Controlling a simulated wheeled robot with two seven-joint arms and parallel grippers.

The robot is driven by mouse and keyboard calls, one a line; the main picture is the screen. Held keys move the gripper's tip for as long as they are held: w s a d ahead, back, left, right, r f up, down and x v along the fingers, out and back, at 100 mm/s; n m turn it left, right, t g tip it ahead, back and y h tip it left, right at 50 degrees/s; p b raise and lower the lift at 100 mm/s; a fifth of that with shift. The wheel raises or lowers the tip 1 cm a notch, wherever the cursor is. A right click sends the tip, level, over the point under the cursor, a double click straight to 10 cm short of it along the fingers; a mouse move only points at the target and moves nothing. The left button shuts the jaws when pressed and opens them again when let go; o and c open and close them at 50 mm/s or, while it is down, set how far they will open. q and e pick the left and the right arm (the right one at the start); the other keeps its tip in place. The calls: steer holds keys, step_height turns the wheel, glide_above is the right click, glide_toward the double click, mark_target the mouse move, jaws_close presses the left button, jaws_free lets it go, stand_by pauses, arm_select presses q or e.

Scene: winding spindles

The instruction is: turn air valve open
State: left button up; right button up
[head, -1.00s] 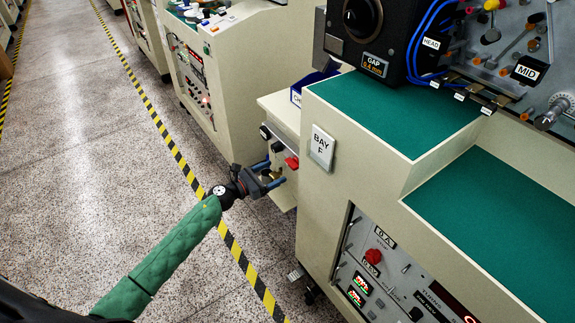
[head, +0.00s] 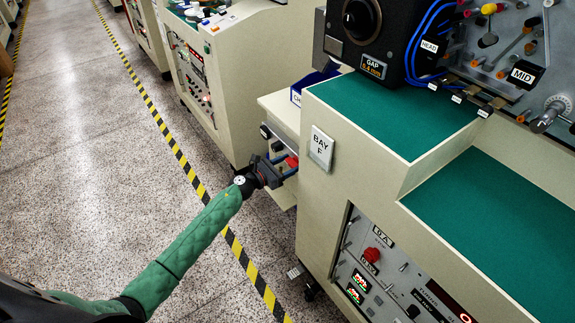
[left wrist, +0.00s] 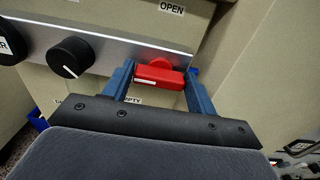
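The air valve's red handle (head: 291,161) is on the grey front panel of the small cabinet beside the bay F machine. In the left wrist view the handle (left wrist: 158,75) lies nearly crosswise, with a round red hub behind it. My left gripper (head: 283,168) is at this panel. Its two blue fingers (left wrist: 160,68) stand apart, one at each end of the handle; narrow gaps seem to remain, though contact is hard to tell. An OPEN label (left wrist: 172,8) is above the handle, and a partly hidden label ending in "PTY" is below. My right gripper is not in view.
A black knob (left wrist: 70,57) sits left of the valve on the same panel. The bay F machine (head: 340,205) stands close on the right. Another cream cabinet (head: 215,80) is behind. The floor (head: 90,150) left of the striped tape is clear.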

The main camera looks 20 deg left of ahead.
arm_select(q)
steer(key=c, duration=0.5)
steer(key=shift+o, duration=0.2)
